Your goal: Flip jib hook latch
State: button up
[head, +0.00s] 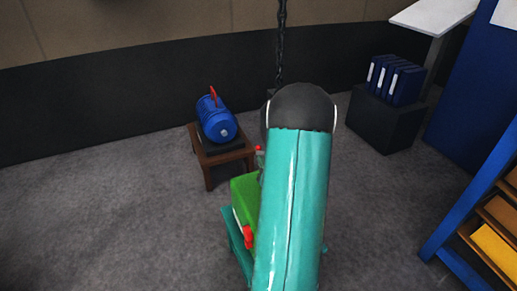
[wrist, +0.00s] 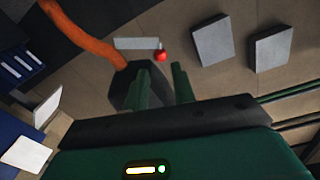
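A small red ball-shaped knob (wrist: 161,55) shows in the wrist view just beyond my fingertips, beside a pale grey bar (wrist: 137,43). I cannot tell for certain whether it belongs to the latch. A thick orange curved piece (wrist: 85,35), possibly the hook, runs down to a dark block (wrist: 124,88). My gripper (wrist: 161,70) is open, its two green fingers apart with nothing seen between them. In the head view a dark chain (head: 281,45) hangs down behind my teal arm, and a small red spot (head: 258,149) shows at the arm's left edge. My gripper is hidden there.
A blue motor-like casting (head: 216,120) with a red handle sits on a brown stool (head: 209,170). A green block (head: 244,190) on a teal stand (head: 232,238) is partly behind my arm. Binders (head: 396,82) top a dark box (head: 385,120); a blue rack (head: 470,205) stands right. Left floor is clear.

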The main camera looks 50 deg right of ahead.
aim_at(258, 148)
jog(key=x, duration=0.8)
jog(key=shift+r, duration=0.1)
grip_shut()
